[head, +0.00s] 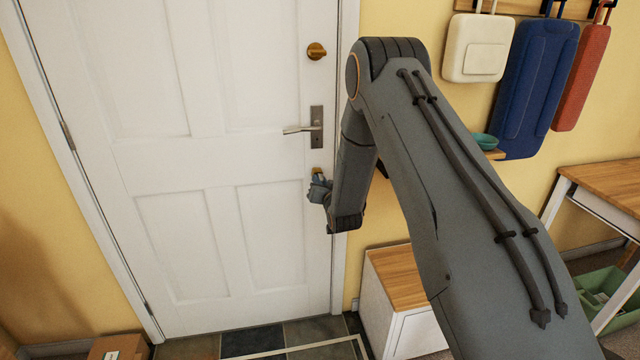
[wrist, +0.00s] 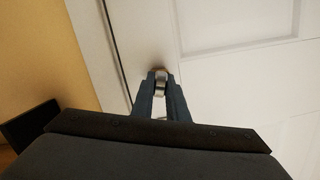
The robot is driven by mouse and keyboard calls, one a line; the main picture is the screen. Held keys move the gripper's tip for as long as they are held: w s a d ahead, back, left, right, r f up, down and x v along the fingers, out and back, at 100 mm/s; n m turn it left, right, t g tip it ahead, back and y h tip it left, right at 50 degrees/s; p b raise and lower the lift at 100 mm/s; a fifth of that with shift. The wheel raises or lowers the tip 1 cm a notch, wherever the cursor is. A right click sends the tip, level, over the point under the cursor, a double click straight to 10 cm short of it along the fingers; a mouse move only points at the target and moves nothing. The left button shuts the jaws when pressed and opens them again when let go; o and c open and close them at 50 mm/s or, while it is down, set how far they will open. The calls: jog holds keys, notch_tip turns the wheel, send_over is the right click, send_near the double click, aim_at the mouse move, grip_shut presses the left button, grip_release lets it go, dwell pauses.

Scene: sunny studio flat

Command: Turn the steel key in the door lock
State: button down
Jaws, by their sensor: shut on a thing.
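The white panelled door (head: 165,160) looks closed in its frame. My gripper (head: 317,183) is at the door's right edge, below the lever handle (head: 316,128). A small brass-coloured lock part (head: 317,171) shows just above my fingers in the head view. In the wrist view my gripper (wrist: 160,88) has its two fingers close together at the door face. They are shut on a small bright metal piece, the steel key (wrist: 160,93), whose bow shows between the tips. The rest of the key and the keyhole are hidden, so I cannot tell how far the key is turned.
A brass knob (head: 316,51) sits higher on the door. Cream, blue (head: 536,88) and red bags hang on the wall at right. A low white cabinet with a wooden top (head: 398,272) stands right of the door. A cardboard box (head: 118,347) lies at lower left.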

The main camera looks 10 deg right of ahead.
jog(key=m+y+b, duration=0.1)
jog(key=m, duration=0.5)
jog(key=shift+f, duration=0.1)
jog(key=m+t+b, duration=0.1)
jog(key=m, duration=0.3)
jog(key=shift+m+y, duration=0.3)
jog(key=shift+m, duration=0.1)
jog(key=m, duration=0.3)
jog(key=shift+b, duration=0.4)
jog(key=c, duration=1)
grip_release()
jog(key=shift+t, duration=0.3)
jog(key=shift+s, duration=0.1)
jog(key=shift+s+d+p, duration=0.15)
jog(key=shift+s+p, duration=0.4)
jog(key=shift+s, duration=0.55)
jog(key=shift+s+d+p, duration=0.2)
jog(key=shift+s+p, duration=0.35)
jog(key=shift+s, duration=0.6)
jog(key=shift+s+d+p, duration=0.15)
jog(key=shift+s+p, duration=0.4)
jog(key=shift+s, duration=0.55)
